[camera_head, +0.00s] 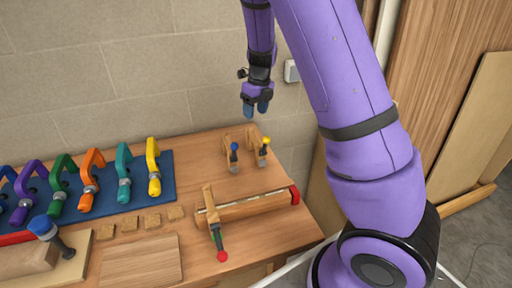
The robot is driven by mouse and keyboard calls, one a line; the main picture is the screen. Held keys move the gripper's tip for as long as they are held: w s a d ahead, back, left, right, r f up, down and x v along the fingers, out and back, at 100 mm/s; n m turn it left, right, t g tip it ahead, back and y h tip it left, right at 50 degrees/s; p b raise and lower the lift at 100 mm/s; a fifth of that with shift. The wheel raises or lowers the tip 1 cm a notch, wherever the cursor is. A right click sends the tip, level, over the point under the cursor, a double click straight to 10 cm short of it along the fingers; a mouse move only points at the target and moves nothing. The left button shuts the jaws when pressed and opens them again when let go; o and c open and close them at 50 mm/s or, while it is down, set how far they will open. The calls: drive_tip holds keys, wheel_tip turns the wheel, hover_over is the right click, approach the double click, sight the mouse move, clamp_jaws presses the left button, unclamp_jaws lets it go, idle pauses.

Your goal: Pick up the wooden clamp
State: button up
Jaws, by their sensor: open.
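A third wooden clamp with a red ball end (209,200) sits across a long wooden piece (250,207) nearer the front. The frame does not tell which clamp the task names. My gripper (256,110) hangs fingers down, open and empty, in the air above the two rear clamps, apart from them. The gap between its fingers is small in this view.
Several coloured clamps (92,172) stand in a row on a blue mat (128,193) at left. Small wooden blocks (128,223), a flat board (140,262) and a blue-handled tool (44,228) lie in front. A block wall (120,60) stands behind; wood panels (440,90) lean at right.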

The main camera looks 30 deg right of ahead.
sight(256, 137)
drive_tip(key=w+f+m, duration=0.1)
drive_tip(key=w+d+f+m+h, duration=0.1)
drive_tip(key=f+m, duration=0.1)
drive_tip(key=w+d+f+m, duration=0.1)
drive_tip(key=f, duration=0.1)
drive_tip(key=shift+w+m, duration=0.1)
drive_tip(key=shift+m, duration=0.2)
wheel_tip(256, 137, down, 11)
drive_tip(key=shift+r, duration=0.2)
drive_tip(key=c, duration=1)
